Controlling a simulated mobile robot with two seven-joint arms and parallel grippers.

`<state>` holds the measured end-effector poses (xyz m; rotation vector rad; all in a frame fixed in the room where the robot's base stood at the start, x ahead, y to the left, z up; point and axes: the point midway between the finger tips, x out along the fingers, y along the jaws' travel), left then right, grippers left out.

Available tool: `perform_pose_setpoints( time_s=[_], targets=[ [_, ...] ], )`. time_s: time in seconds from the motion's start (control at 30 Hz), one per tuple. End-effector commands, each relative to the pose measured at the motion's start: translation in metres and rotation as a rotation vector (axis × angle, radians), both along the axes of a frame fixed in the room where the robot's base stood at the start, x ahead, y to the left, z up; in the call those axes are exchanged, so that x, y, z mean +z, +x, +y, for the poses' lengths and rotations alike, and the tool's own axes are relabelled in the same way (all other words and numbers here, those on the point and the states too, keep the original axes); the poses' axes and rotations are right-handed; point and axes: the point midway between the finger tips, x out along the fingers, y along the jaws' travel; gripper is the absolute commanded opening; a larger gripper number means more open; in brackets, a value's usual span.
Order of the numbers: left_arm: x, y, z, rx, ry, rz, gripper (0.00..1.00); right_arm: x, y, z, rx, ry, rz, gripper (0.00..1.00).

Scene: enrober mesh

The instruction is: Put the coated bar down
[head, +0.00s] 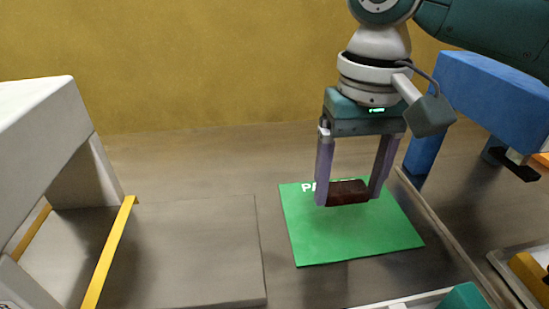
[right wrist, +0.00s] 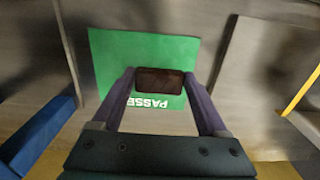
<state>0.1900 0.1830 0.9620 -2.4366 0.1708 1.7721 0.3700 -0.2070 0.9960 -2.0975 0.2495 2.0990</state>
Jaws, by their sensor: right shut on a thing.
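The coated bar (head: 348,192) is a dark brown block held between the fingers of my right gripper (head: 346,199). In the right wrist view the bar (right wrist: 160,81) lies across the two fingertips of the right gripper (right wrist: 160,83). Under it is a green mat (head: 350,235) with white lettering, partly hidden by the bar and fingers. The bar is over the mat's far part in the head view; whether it touches the mat I cannot tell. The green mat (right wrist: 150,48) also shows in the right wrist view. My left gripper is not in view.
A white machine housing (head: 50,125) with yellow edge strips (head: 108,255) stands at the left. A blue block-like structure (head: 490,95) is at the right, and a tray with a yellow-brown item (head: 530,278) is at lower right. The mat's near part is clear.

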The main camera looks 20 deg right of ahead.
Motion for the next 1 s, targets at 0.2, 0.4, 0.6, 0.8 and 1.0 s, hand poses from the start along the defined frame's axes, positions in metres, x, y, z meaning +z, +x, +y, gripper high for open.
perform_pose_setpoints(
  time_s=[0.2,0.4,0.6,0.8,1.0],
  targets=[
    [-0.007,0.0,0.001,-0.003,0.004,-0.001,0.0,-0.032,0.0,0.0,0.0,0.0,0.0,0.45],
    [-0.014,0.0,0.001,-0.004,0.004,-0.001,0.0,-0.06,-0.001,0.0,-0.001,-0.001,0.002,0.45],
    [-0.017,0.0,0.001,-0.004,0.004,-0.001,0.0,-0.076,0.0,0.0,0.0,0.0,-0.001,0.45],
    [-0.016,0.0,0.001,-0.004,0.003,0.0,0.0,-0.075,0.0,0.0,0.0,0.0,-0.001,0.45],
    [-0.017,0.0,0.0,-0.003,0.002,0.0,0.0,-0.078,0.0,0.0,0.0,0.0,-0.001,0.83]
  ],
)
